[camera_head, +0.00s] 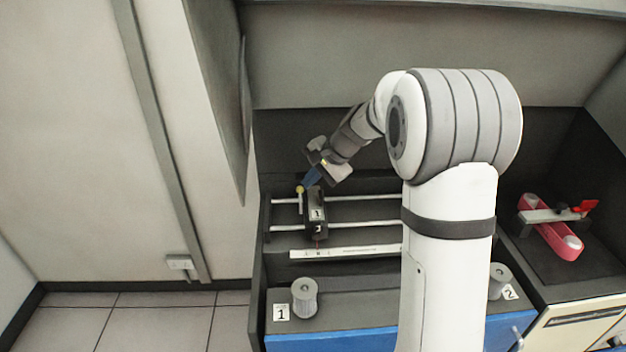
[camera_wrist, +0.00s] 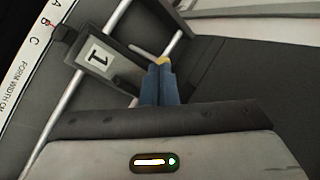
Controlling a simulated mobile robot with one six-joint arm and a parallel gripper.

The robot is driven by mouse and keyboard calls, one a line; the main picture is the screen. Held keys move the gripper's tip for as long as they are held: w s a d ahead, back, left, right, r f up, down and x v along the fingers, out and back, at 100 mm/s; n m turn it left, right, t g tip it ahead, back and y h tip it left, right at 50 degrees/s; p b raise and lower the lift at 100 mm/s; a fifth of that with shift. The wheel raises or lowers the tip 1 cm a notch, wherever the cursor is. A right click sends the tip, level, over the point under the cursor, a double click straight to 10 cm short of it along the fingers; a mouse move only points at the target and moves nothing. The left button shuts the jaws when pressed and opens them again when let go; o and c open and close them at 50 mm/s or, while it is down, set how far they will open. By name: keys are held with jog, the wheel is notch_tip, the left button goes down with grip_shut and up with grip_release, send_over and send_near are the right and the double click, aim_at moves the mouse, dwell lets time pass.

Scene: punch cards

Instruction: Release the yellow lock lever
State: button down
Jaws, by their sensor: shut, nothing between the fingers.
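The lock lever is a short pale rod with a yellow knob (camera_head: 300,189), on the left side of the black block labelled 1 (camera_head: 317,213). My gripper (camera_head: 307,183) has blue fingers and is shut and empty, with its tips right beside the yellow knob. In the wrist view the yellow knob (camera_wrist: 164,60) shows just past the closed tips of my gripper (camera_wrist: 160,68), which partly hide it. I cannot tell whether the tips touch it. The block with its label 1 (camera_wrist: 97,57) lies left of the fingers there.
The block sits on two parallel metal rails (camera_head: 362,198). A white scale strip (camera_head: 345,252) runs in front. A grey knob (camera_head: 304,297) stands near plate 1, another (camera_head: 499,280) near plate 2. A red lever device (camera_head: 553,238) is at the right.

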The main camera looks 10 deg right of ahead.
jog(key=w+d+r+p, duration=0.1)
jog(key=d+r+p, duration=0.4)
jog(key=r, duration=0.3)
jog(key=shift+w+r+p, duration=0.2)
jog(key=shift+r+p, duration=0.05)
jog(key=shift+p, duration=0.2)
jog(key=s+f+n+h+b, duration=0.3)
jog(key=s+n+b, duration=0.1)
jog(key=s, duration=1.3)
jog(key=s+f+n+h+b, duration=0.2)
jog(key=s+f+n+b, duration=0.2)
jog(key=s, duration=1.3)
jog(key=shift+s+d+n+h, duration=0.2)
jog(key=shift+d+n+h, duration=0.2)
jog(key=shift+n, duration=0.2)
